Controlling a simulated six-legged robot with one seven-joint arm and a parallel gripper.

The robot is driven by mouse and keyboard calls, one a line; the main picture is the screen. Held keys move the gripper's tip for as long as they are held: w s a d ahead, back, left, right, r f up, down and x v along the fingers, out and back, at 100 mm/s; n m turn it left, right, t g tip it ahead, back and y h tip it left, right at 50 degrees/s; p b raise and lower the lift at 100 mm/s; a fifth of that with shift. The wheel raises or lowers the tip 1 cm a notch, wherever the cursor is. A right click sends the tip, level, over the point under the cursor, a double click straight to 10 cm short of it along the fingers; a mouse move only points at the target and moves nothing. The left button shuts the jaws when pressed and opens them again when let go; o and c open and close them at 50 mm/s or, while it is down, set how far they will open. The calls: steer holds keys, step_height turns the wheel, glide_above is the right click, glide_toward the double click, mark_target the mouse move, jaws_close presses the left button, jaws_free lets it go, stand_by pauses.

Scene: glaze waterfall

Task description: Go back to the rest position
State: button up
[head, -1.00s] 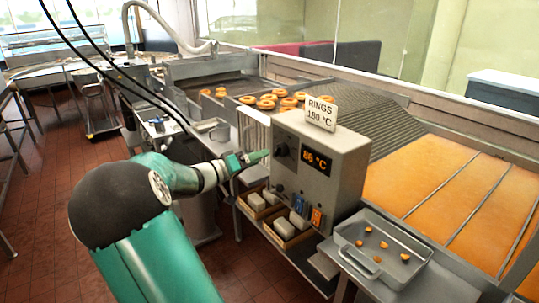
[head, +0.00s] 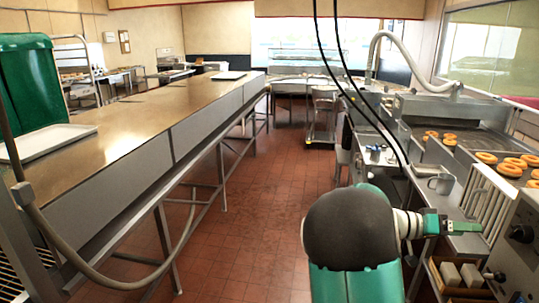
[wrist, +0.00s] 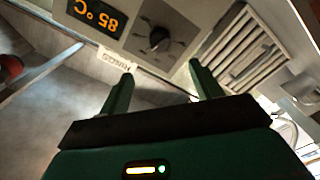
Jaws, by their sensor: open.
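My gripper (head: 466,226) is at the right in the head view, held out to the right beside the grey control box (head: 522,240). In the wrist view my gripper (wrist: 160,88) has its two green fingers apart with nothing between them. Beyond the fingers, the box face shows a dark knob (wrist: 158,38) and an orange display (wrist: 97,14) reading 85 °C, upside down. A white label (wrist: 115,59) lies near the left fingertip. I cannot tell from these views whether a finger touches the box.
A long steel-topped counter (head: 150,120) runs along the left, with a hose in front. The red tiled aisle (head: 262,200) is clear. Ring doughnuts (head: 510,167) lie on the fryer at the right. A wooden tray (head: 458,285) with pale blocks sits below my gripper.

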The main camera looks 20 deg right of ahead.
steer(key=s+a+f+n+t+y, duration=0.1)
steer(key=a+f+n+t+y, duration=0.25)
steer(key=a, duration=0.55)
steer(key=s+a+f+n+t+y, duration=0.1)
steer(key=a+f+n+t+y, duration=0.3)
steer(key=a, duration=0.6)
steer(key=s+a+r+n+t+y, duration=0.1)
steer(key=a+r+n+t+y, duration=0.1)
steer(key=a, duration=0.7)
steer(key=s+a+r+n+t+y, duration=0.2)
steer(key=a+y, duration=0.1)
steer(key=a, duration=0.5)
steer(key=s+a+r+n+t+y, duration=0.1)
steer(key=a+r+n+t+y, duration=0.1)
steer(key=a, duration=0.7)
steer(key=shift+s+a+n+y, duration=0.3)
steer(key=shift+s+n+y, duration=0.15)
steer(key=shift+y, duration=0.3)
steer(key=c, duration=0.6)
steer(key=shift+d, duration=0.2)
